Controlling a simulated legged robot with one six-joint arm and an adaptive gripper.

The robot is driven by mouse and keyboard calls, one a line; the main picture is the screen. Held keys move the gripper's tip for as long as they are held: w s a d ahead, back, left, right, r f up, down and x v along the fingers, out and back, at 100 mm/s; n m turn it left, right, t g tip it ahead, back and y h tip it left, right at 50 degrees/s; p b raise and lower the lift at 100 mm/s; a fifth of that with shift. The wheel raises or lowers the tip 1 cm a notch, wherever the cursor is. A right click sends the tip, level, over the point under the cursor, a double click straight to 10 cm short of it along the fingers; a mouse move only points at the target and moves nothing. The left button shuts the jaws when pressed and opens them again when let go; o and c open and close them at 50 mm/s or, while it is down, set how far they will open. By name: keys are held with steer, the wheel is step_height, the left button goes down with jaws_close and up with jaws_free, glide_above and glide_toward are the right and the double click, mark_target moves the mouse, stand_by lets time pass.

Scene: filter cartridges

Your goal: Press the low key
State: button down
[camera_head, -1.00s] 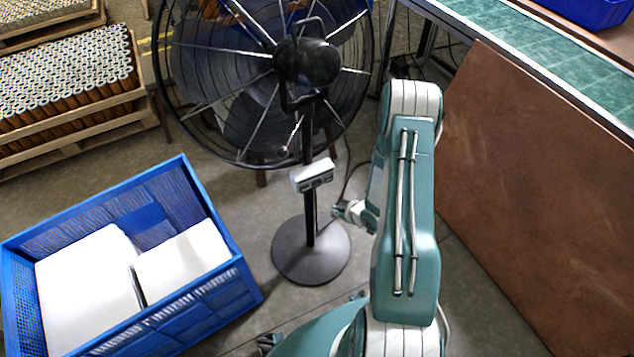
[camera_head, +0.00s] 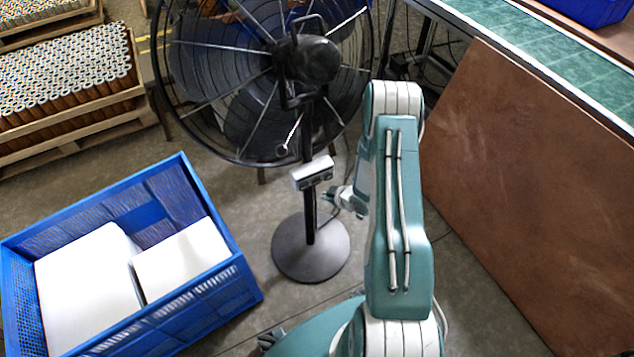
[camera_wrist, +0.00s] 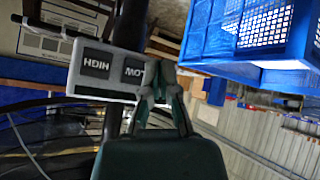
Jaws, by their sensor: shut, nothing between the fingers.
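The control box (camera_head: 312,173) is a small white block on the post of the black floor fan (camera_head: 306,62). In the wrist view it appears inverted, with a dark key marked HIGH (camera_wrist: 97,63) and a dark key marked LOW (camera_wrist: 133,71). My gripper (camera_wrist: 158,70) is shut and empty, its fingertips at the right edge of the LOW key, partly covering that side of the box. I cannot tell whether they touch it. In the head view my gripper (camera_head: 333,194) is just below and right of the box.
A blue crate (camera_head: 215,290) with white blocks stands at the left; a blue crate (camera_wrist: 235,55) also shows in the wrist view. A brown panel (camera_head: 530,190) leans at the right below a green conveyor (camera_head: 555,55). Pallets of cartridges (camera_head: 65,75) are at upper left.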

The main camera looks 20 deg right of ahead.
steer(key=shift+w, duration=1.55)
steer(key=shift+w, duration=0.15)
steer(key=shift+w+a, duration=0.1)
steer(key=shift+w, duration=0.1)
steer(key=shift+w, duration=0.4)
stand_by(0.8)
steer(key=shift+s+r, duration=0.1)
steer(key=shift+s, duration=0.7)
steer(key=s, duration=0.5)
stand_by(0.4)
